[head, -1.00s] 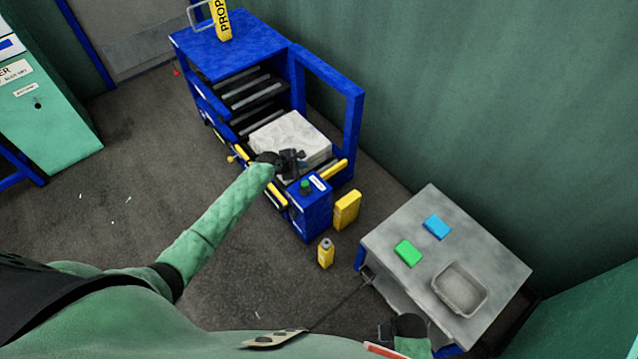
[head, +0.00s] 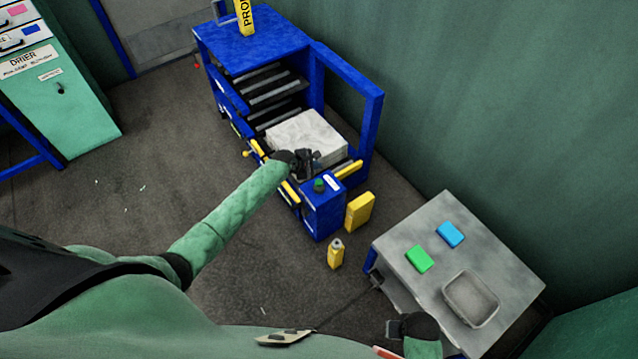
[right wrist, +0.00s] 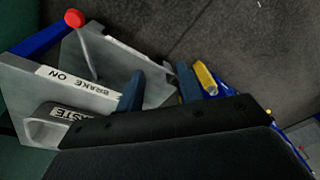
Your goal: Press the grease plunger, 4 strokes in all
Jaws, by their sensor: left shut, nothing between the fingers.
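A blue box (head: 323,212) with a green round knob (head: 319,185) and a white label on top stands at the front corner of a blue press (head: 260,48). The knob may be the grease plunger; the label is too small to read. My left gripper (head: 308,158) is shut and empty, just behind and left of the knob, in front of a pale block in the press. I cannot tell whether it touches anything. My right gripper (right wrist: 160,88) shows two spread fingers with nothing clearly held between them; in the head view it is at the bottom edge.
A yellow bottle (head: 336,253) and a yellow container (head: 360,211) stand on the floor by the box. A grey table (head: 400,250) holds a green block (head: 420,258), a blue block (head: 451,234) and a tray (head: 471,318). The right wrist view shows a "BRAKE ON" panel (right wrist: 100,80) and red-knobbed lever (right wrist: 74,18).

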